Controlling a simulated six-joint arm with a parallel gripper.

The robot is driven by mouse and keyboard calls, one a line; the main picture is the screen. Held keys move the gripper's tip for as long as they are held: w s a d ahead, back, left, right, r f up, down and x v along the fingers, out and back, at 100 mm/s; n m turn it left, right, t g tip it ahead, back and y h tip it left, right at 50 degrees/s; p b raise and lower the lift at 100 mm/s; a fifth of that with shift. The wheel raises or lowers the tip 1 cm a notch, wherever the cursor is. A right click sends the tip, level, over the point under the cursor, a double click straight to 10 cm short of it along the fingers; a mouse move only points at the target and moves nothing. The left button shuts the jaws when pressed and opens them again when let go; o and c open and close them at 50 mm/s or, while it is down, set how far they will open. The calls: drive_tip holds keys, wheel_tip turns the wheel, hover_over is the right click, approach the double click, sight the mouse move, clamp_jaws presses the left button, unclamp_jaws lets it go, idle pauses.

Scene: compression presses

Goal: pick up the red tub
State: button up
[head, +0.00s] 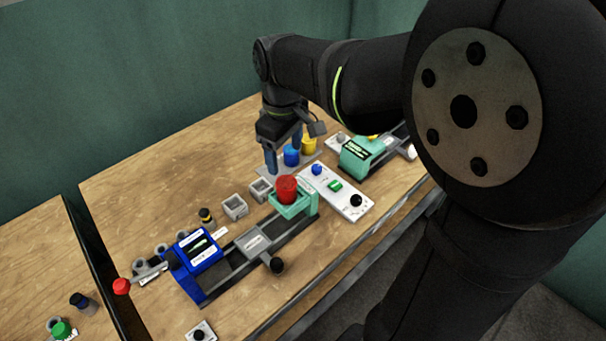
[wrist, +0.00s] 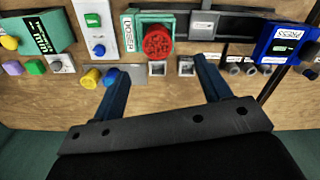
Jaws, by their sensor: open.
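The red tub (head: 287,186) sits upright in a teal holder (head: 288,208) at one end of a dark rail. In the wrist view the red tub (wrist: 158,42) appears above and beyond the gap between my fingers, from above. My gripper (head: 284,150) is open and empty. In the head view it is behind the red tub, close to the blue tub. In the wrist view my gripper (wrist: 160,67) has its fingers wide apart, with neither touching the red tub.
A blue tub (head: 291,155) and a yellow tub (head: 309,145) stand on a grey plate by my fingers. A blue press (head: 197,254), a white button panel (head: 338,192) and a teal press (head: 362,156) are nearby. Small square holders (head: 235,207) lie left of the red tub. Bare wood lies behind.

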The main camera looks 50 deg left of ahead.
sight(285, 182)
wheel_tip(285, 182, down, 7)
drive_tip(key=shift+r, duration=0.15)
drive_tip(key=shift+w+a+f, duration=0.1)
drive_tip(key=shift+a+f, duration=0.1)
drive_tip(key=shift+f, duration=0.7)
drive_tip(key=shift+w+a+f, duration=0.1)
drive_tip(key=shift+a+f, duration=0.05)
drive_tip(key=shift+f, duration=0.75)
drive_tip(key=shift+a+f, duration=0.2)
drive_tip(key=shift+f, duration=0.7)
drive_tip(key=c, duration=1.1)
